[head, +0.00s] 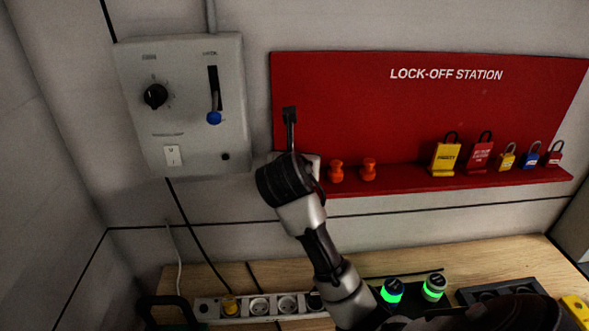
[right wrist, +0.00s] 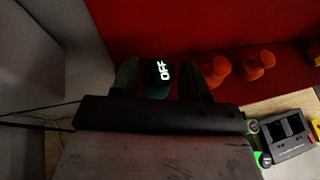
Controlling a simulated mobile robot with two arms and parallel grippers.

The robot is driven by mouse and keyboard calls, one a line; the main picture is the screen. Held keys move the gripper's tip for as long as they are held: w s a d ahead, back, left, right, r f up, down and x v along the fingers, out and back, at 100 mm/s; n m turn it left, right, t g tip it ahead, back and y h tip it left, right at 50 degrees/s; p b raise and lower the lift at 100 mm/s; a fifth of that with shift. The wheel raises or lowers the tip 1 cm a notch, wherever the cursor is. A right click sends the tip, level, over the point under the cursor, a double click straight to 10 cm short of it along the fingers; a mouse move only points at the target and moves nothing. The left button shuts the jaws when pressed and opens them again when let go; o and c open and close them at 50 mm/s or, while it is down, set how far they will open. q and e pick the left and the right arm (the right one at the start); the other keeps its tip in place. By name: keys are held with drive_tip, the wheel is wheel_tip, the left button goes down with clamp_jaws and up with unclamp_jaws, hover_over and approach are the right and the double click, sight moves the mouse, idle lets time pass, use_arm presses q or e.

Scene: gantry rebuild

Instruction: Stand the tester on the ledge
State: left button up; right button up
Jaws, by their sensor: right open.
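The tester (right wrist: 157,76), a dark piece with a lit "OFF", sits between the two fingers of my right gripper (right wrist: 160,82) in the right wrist view. The fingers are open, one on each side of it. The red ledge (head: 410,186) runs along the foot of the lock-off board. In the head view my right wrist covers the ledge's left end and hides the tester's base, so I cannot tell whether it rests there. A dark upright piece (head: 290,116) shows above my wrist; I cannot tell if it is tester or finger. My left gripper is out of view.
Two orange knobs (head: 337,171) stand on the ledge just right of my gripper, with several padlocks (head: 480,152) farther right. A grey switch box (head: 190,105) is at left. Below, the wooden bench (head: 490,262) holds a socket strip (head: 258,306) and green-lit buttons (head: 392,291).

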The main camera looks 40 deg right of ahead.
drive_tip(key=b+v, duration=0.1)
drive_tip(key=v, duration=0.8)
drive_tip(key=shift+w+f, duration=0.1)
